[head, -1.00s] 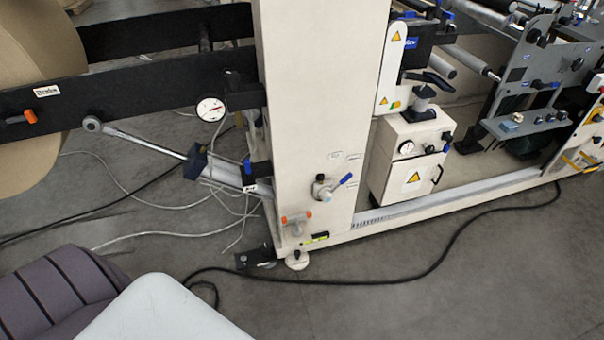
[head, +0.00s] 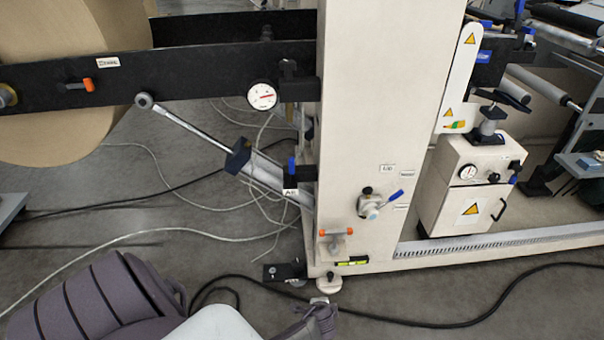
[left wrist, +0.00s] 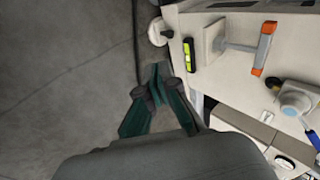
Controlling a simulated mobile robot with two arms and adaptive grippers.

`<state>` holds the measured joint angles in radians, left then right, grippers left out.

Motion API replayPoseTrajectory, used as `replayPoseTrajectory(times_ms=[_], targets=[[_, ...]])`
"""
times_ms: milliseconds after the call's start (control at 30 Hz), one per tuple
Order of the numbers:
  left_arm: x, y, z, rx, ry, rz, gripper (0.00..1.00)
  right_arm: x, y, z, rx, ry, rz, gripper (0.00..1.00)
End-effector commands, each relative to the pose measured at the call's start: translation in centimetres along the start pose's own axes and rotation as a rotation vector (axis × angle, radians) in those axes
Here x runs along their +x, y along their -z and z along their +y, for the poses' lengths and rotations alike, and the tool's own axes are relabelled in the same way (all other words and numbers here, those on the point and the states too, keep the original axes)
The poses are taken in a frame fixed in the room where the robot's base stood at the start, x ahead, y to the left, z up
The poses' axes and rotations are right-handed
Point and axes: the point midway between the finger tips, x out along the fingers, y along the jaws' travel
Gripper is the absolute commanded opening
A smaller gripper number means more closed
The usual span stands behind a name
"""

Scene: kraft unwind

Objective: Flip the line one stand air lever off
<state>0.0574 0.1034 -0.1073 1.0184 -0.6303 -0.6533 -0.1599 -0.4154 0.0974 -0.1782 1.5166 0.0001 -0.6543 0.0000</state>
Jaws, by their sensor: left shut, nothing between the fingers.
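A valve (head: 370,205) with a blue lever sits on the cream stand column in the head view; the lever points up to the right. Small labels beside it are too blurred to read. The valve also shows at the right of the left wrist view (left wrist: 296,100), its blue handle cut by the edge. My left gripper (left wrist: 158,88) is shut and empty, beside the stand's base and apart from both levers. My right gripper is not in view.
A blue clamp-like part (head: 291,168) is on the column's left edge, near a silver cylinder (head: 265,172). A gauge (head: 262,96) hangs on the black arm with the kraft roll (head: 70,60). A black cable (head: 450,322) and pale hoses cross the floor. A cream cabinet (head: 465,195) stands right.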

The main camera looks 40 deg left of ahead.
Motion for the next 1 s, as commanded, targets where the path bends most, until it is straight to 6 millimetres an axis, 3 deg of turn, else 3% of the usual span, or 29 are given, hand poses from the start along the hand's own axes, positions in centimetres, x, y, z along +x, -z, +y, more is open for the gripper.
replayPoseTrajectory(times_ms=[33,67,100,200,300,400,500,600,1000], targets=[[2.0,2.4,-4.2,0.027,0.122,-0.001,0.0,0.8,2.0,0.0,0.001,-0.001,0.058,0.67],[2.0,3.5,-7.2,0.044,0.193,-0.012,0.0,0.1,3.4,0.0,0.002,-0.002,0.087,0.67],[1.6,4.7,-11.2,0.061,0.288,-0.031,0.0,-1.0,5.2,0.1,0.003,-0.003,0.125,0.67],[-0.8,6.4,-19.9,0.072,0.507,-0.103,0.0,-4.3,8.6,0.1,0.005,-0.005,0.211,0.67],[-4.3,6.7,-26.4,0.049,0.683,-0.182,0.0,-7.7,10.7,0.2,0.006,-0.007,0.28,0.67],[-7.5,6.4,-30.4,0.017,0.803,-0.249,0.0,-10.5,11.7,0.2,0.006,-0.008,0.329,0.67],[-9.8,5.9,-32.6,-0.007,0.871,-0.293,0.0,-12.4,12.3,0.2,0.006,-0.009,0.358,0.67],[-10.8,5.7,-33.5,-0.018,0.898,-0.314,0.0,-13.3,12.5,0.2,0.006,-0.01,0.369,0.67],[-11.0,5.8,-33.6,-0.017,0.898,-0.314,0.0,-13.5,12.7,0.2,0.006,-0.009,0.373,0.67]])
